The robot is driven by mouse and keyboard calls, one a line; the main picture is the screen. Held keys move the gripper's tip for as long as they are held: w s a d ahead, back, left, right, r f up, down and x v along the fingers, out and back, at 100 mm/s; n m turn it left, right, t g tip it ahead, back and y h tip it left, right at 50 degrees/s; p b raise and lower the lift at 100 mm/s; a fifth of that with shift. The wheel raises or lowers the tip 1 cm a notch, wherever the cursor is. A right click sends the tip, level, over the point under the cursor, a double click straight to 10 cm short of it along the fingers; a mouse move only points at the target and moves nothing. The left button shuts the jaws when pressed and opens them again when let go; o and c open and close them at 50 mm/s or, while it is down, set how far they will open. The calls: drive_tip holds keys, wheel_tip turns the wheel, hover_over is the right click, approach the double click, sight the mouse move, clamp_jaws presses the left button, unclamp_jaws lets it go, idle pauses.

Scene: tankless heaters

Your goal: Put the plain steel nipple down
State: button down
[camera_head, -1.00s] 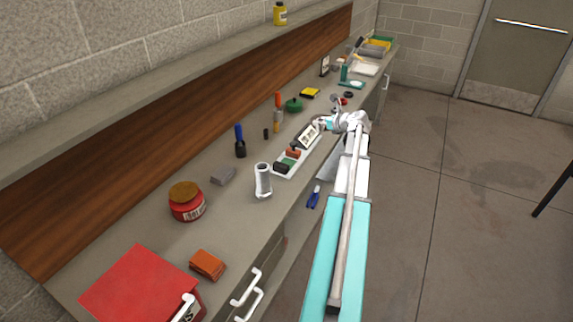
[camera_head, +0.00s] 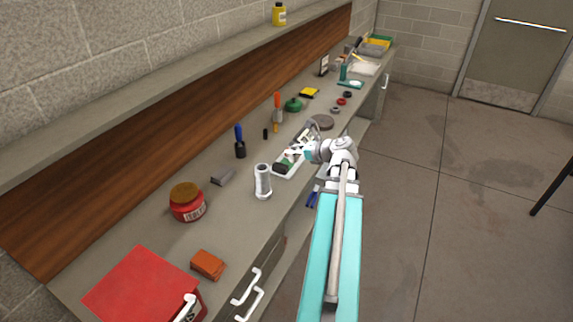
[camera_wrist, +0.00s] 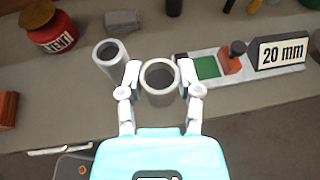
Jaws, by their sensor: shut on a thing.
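My gripper (camera_wrist: 160,74) is shut on a short grey steel pipe piece, the plain steel nipple (camera_wrist: 160,98), one finger on each side. I look down into its open top in the wrist view. It appears held above the bench front; its lower end is hidden. In the head view my gripper (camera_head: 300,149) is over the labelled tray, and the nipple cannot be made out clearly. A separate grey pipe piece (camera_wrist: 110,60) stands upright on the bench left of the held one; it also shows in the head view (camera_head: 263,183).
The white tray (camera_wrist: 205,53) has green and red parts and a "20 mm" sign (camera_wrist: 282,50). A red jar (camera_head: 187,204), grey block (camera_head: 222,177), dark-based blue tool (camera_head: 240,147) and orange block (camera_head: 208,264) stand on the bench (camera_head: 232,225).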

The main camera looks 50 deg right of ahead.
drive_tip(key=w+d+f+b, duration=0.2)
drive_tip(key=w+f+b, duration=0.1)
drive_tip(key=w+d+f+b, duration=0.3)
drive_tip(key=w, duration=0.1)
drive_tip(key=w+d+f+b, duration=0.2)
drive_tip(key=w+f+b, duration=0.1)
drive_tip(key=shift+w+d, duration=0.35)
drive_tip(key=shift+d, duration=0.05)
idle(0.4)
drive_tip(key=shift+w+d+f+b, duration=0.15)
drive_tip(key=shift+w+f+b, duration=0.05)
drive_tip(key=shift+f+b, duration=0.2)
drive_tip(key=shift+w+d+f+b, duration=0.15)
drive_tip(key=shift+w+f+b, duration=0.05)
drive_tip(key=shift+f+b, duration=1.4)
drive_tip(key=shift+b, duration=0.05)
drive_tip(key=shift+f, duration=0.2)
